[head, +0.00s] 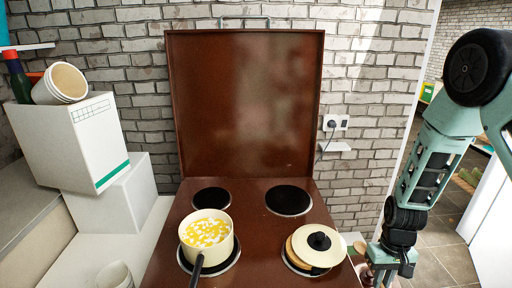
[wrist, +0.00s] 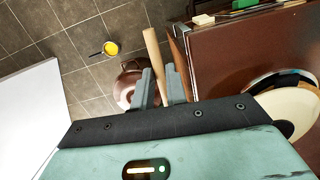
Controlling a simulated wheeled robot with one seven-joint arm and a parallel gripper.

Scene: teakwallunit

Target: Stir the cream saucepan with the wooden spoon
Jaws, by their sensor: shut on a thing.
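The cream saucepan (head: 207,245) stands on the front-left hotplate of the brown stove, its dark handle pointing toward me. It holds yellow and white contents. My gripper (head: 382,278) is low beside the stove's right edge, well apart from the saucepan. In the wrist view my gripper (wrist: 160,88) is shut on the pale wooden spoon (wrist: 153,50), whose shaft runs between the fingers. Which end of the spoon shows there I cannot tell, and the rest is hidden.
The raised brown stove cover (head: 245,100) stands behind. White boxes (head: 70,135) are at left. A copper-coloured pot (wrist: 128,82) shows below in the wrist view.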

